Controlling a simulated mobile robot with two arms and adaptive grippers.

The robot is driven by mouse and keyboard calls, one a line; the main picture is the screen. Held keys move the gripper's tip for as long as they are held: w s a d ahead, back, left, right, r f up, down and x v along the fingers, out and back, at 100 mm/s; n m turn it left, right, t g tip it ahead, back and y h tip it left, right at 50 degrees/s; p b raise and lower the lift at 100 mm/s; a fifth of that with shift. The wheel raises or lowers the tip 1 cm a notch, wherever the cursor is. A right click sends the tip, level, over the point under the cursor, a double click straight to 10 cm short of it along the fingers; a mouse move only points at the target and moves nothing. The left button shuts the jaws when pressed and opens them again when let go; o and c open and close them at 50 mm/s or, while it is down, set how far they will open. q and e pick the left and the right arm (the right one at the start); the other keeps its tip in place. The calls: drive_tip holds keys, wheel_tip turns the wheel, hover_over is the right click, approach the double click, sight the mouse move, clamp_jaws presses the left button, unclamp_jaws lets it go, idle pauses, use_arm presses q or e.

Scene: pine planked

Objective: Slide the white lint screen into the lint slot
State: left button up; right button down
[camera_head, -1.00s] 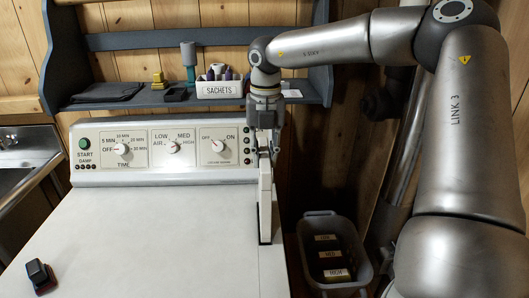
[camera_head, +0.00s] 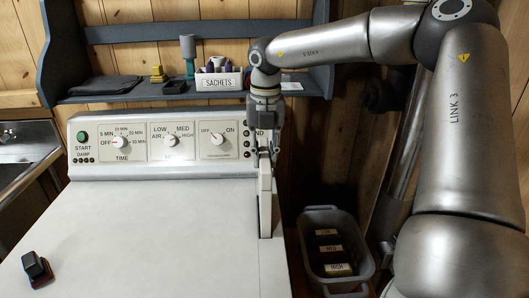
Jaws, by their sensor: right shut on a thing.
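The white lint screen (camera_head: 265,199) stands upright, edge-on, at the right side of the dryer's white top. Its lower end meets the dark lint slot (camera_head: 265,236), which shows as a narrow dark strip around its foot. How deep the screen sits in the slot I cannot tell. My right gripper (camera_head: 264,152) points down and is shut on the upper end of the screen, just in front of the control panel's right end. My left gripper is not in view.
The control panel (camera_head: 170,140) with its knobs rises behind the top. A grey bin (camera_head: 304,228) with labelled items stands right of the dryer. A shelf (camera_head: 130,94) holds a SACHETS box (camera_head: 219,80). A small black object (camera_head: 37,267) lies front left; the top between is clear.

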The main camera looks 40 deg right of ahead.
drive_tip(key=shift+f+b, duration=6.3)
drive_tip(key=shift+f, duration=1.4)
drive_tip(key=shift+f+b, duration=0.3)
drive_tip(key=shift+b, duration=0.05)
drive_tip(key=c, duration=1.2)
unclamp_jaws()
drive_tip(key=shift+o, duration=0.2)
